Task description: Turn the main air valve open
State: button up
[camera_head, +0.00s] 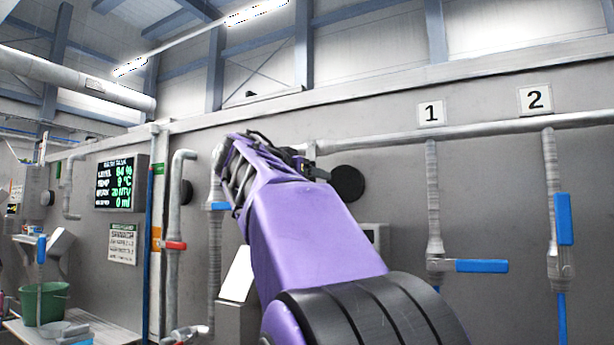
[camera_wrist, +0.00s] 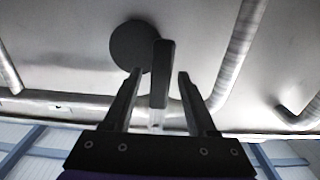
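My gripper (camera_wrist: 160,73) is open in the wrist view, one finger on each side of a dark bar-shaped handle (camera_wrist: 162,88). The bar stands between the fingers, with gaps showing on both sides. I cannot tell how far in it lies. No label marks it as the main air valve. In the head view my purple arm reaches toward the wall and hides part of it; the fingertips are not clear there. A blue handle (camera_head: 218,206) sits on a vertical pipe beside the arm's end.
A red-handled valve (camera_head: 174,245), a display (camera_head: 117,183) and a green bucket (camera_head: 44,303) are at left. A dark disc (camera_head: 347,183) is on the wall.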

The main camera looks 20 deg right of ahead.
grip_shut()
dwell(1.3)
